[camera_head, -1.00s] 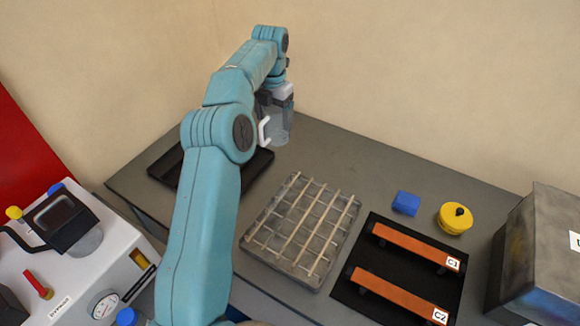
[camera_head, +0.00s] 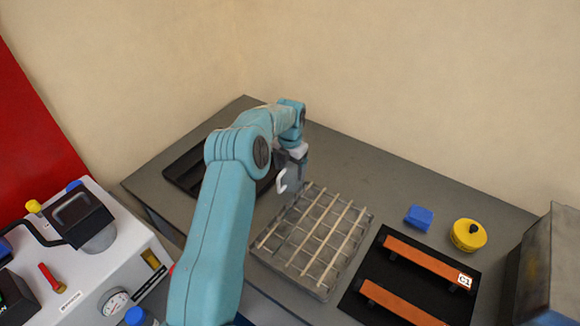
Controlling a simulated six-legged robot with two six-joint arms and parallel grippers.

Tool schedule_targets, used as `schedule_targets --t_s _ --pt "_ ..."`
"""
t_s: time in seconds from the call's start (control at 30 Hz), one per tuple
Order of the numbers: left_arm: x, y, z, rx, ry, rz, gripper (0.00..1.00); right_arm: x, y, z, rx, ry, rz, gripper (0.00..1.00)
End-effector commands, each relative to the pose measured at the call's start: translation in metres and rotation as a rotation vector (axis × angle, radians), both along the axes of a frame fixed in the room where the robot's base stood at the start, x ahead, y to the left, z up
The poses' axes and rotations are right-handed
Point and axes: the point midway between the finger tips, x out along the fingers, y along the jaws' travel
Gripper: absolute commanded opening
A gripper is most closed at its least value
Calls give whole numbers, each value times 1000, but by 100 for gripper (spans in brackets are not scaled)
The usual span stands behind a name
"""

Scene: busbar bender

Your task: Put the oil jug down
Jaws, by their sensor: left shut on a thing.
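The oil jug (camera_head: 295,172) is a clear grey container with a white handle on its left side. My left gripper (camera_head: 298,152) is shut on its top and holds it roughly upright. The jug is between the black tray (camera_head: 177,168) and the far left corner of the wire-grid rack (camera_head: 312,240). I cannot tell whether its base touches the bench. My left arm hides part of the tray. My right gripper is not in view.
A black mat (camera_head: 428,300) with orange bars lies right of the rack. A blue block (camera_head: 419,216) and a yellow round can (camera_head: 468,235) stand behind it. A grey metal box (camera_head: 548,270) is at the right. The grey bench (camera_head: 365,172) is clear behind the rack.

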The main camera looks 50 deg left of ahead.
Motion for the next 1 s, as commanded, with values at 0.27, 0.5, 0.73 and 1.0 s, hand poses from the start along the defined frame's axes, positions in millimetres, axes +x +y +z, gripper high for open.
schedule_targets --t_s 0.27,0.5,0.73,1.0 --pt "0 0 -3 0 0 -1 87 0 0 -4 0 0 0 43" --pt "0 0 -3 0 0 -1 100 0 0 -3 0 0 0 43" --pt "1 1 18 3 -4 0 100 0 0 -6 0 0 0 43" --pt "1 0 82 3 -3 -1 100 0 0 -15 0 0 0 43"
